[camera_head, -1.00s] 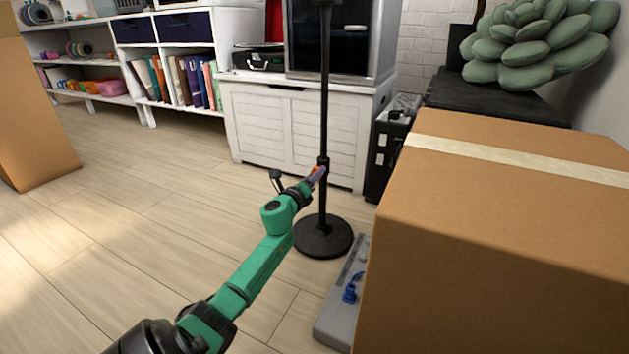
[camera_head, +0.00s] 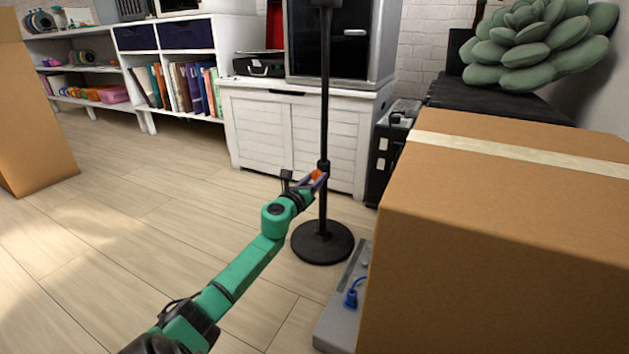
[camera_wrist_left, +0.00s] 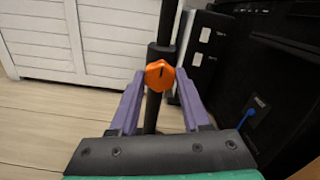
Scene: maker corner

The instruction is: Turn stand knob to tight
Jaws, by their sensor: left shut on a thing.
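The stand is a thin black pole (camera_head: 325,110) on a round black base (camera_head: 322,246), upright on the floor. Its orange knob (camera_head: 316,174) sits on a black collar low on the pole. My left gripper (camera_head: 319,181), with purple fingers, is at the knob and shut on it. In the left wrist view the knob (camera_wrist_left: 159,75) shows as a faceted orange head with a small dark mark, between my two fingertips (camera_wrist_left: 160,82). The pole (camera_wrist_left: 167,25) runs behind it. How far the knob is turned I cannot tell. My right gripper is not in view.
A large cardboard box (camera_head: 490,240) fills the right side. A grey case (camera_head: 340,325) with a blue cable lies beside it, near the stand base. A white cabinet (camera_head: 290,135) stands behind the stand.

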